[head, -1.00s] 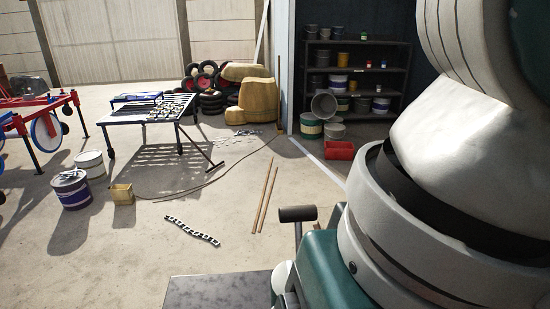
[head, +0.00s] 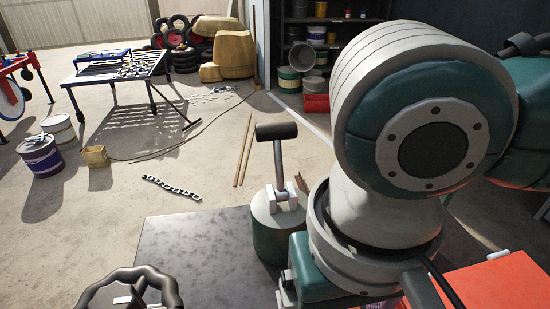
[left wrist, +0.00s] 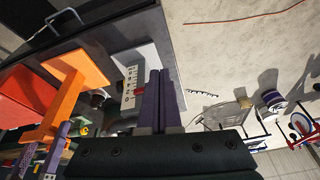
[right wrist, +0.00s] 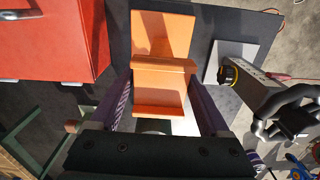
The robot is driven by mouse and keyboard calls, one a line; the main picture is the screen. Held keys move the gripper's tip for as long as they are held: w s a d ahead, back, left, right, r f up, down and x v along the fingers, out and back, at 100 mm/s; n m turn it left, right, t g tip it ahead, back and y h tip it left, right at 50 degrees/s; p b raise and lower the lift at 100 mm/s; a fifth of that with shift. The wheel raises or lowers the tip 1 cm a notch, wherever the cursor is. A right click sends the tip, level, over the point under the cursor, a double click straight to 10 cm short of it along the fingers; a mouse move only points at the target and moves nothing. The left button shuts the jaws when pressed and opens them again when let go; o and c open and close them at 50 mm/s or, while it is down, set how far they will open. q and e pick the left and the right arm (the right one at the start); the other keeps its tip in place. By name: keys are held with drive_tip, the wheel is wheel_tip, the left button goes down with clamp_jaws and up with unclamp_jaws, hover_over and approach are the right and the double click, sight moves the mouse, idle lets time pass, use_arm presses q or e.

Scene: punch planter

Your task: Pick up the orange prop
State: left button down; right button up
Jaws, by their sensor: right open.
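The orange prop (right wrist: 163,78) is a stepped block with flat plates, standing on a dark surface in the right wrist view. My right gripper (right wrist: 160,92) is open, with one purple finger on each side of the prop's nearer part. I cannot tell whether either finger touches it. The prop also shows in the left wrist view (left wrist: 77,72), at the left beside a red box. My left gripper (left wrist: 160,75) has its two purple fingers together, with nothing visible between them. In the head view neither gripper shows, and I cannot make out the prop there.
A red cabinet (right wrist: 50,38) with a handle stands close to the prop. A device with a black and yellow end (right wrist: 232,76) lies on its other side. In the head view, a black-headed tool (head: 277,132) stands on a green drum (head: 278,235).

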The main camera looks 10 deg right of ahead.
drive_tip(key=shift+f, duration=0.3)
clamp_jaws()
idle(0.5)
drive_tip(key=shift+a+r, duration=0.1)
